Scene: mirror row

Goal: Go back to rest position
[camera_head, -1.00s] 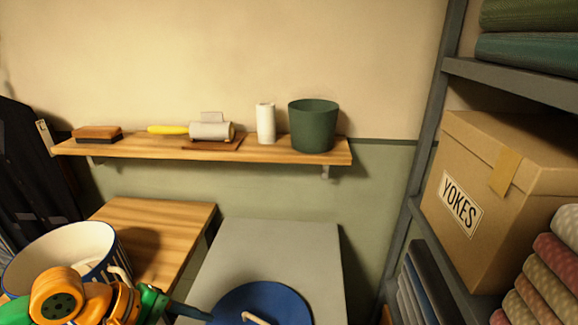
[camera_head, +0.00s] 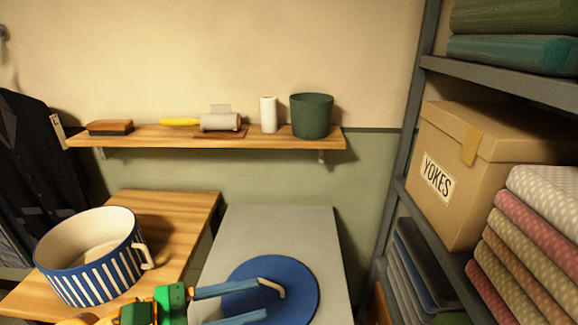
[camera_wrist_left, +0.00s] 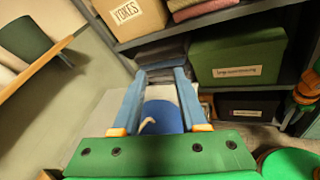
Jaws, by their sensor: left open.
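My left gripper (camera_head: 264,299), green with two grey-blue fingers, comes in at the bottom of the head view. Its fingers are apart, with nothing seen held between them. In the head view they overlap a round blue lid (camera_head: 241,274) with a cream handle (camera_head: 275,288). In the left wrist view the open fingers (camera_wrist_left: 158,76) point past the blue lid (camera_wrist_left: 164,113) and its handle. I cannot tell the height of the fingers above the lid.
A blue-and-white striped pot (camera_head: 97,269) stands on the wooden top (camera_head: 186,205), left of my gripper. The lid lies on a grey top (camera_head: 268,222). A wall shelf (camera_head: 190,140) holds a green bucket (camera_head: 312,117). A rack with a YOKES box (camera_head: 455,205) stands right.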

